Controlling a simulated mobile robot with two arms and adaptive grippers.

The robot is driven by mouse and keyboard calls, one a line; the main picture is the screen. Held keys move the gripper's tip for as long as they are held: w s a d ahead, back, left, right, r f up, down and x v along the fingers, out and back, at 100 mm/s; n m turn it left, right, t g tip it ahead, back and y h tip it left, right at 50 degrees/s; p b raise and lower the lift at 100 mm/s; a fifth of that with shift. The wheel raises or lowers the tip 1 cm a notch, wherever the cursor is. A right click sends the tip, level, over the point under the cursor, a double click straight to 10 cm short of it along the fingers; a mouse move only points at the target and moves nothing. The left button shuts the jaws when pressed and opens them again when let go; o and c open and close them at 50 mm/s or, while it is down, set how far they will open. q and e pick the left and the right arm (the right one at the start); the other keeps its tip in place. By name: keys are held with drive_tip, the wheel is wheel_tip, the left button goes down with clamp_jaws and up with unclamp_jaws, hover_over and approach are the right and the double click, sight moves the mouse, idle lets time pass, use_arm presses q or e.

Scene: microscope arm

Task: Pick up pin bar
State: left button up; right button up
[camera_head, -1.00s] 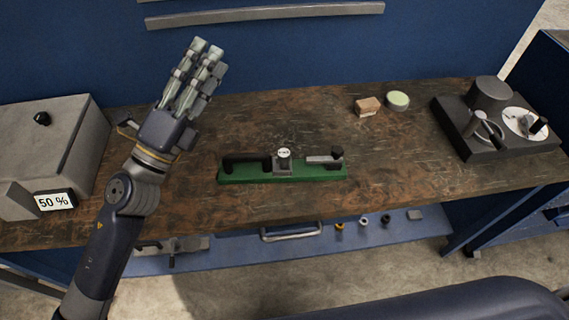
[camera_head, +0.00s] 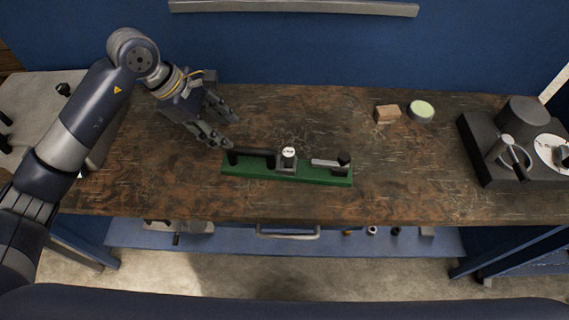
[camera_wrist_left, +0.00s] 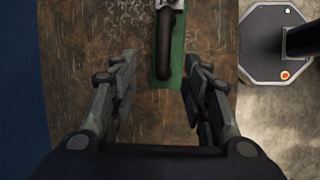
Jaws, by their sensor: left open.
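A green base (camera_head: 240,171) lies on the workbench and carries a black bar (camera_head: 255,152) at its left end. The grey block with a round white dial (camera_head: 288,152) is in its middle. A grey bar with a black knob (camera_head: 328,163) is at its right end. I cannot tell for certain which part is the pin bar. My left gripper (camera_head: 226,128) is open and empty, above the bench at the base's left end. In the left wrist view, the black bar (camera_wrist_left: 165,45) and green base (camera_wrist_left: 179,55) lie beyond and between its spread fingers (camera_wrist_left: 158,62).
A wooden block (camera_head: 387,114) and a round green-topped disc (camera_head: 421,111) lie at the back of the bench (camera_head: 400,185). A dark grey device (camera_head: 485,150) stands at the right. A blue shelf (camera_head: 345,242) with small parts is below.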

sight(242, 148)
use_arm(q)
drive_tip(key=p+x, duration=0.1)
drive_tip(key=x, duration=0.4)
drive_tip(key=shift+f, duration=0.15)
drive_tip(key=p+x, duration=0.1)
drive_tip(key=x, duration=0.1)
drive_tip(key=p+x, duration=0.1)
drive_tip(key=x, duration=0.1)
drive_tip(key=shift+s+p, duration=0.25)
drive_tip(key=shift+p, duration=0.1)
drive_tip(key=shift+w+d+f, duration=0.1)
drive_tip(key=shift+f, duration=0.25)
drive_tip(key=shift+d+f, duration=0.1)
drive_tip(key=shift+f, duration=0.15)
clamp_jaws()
drive_tip(key=shift+w+r, duration=0.15)
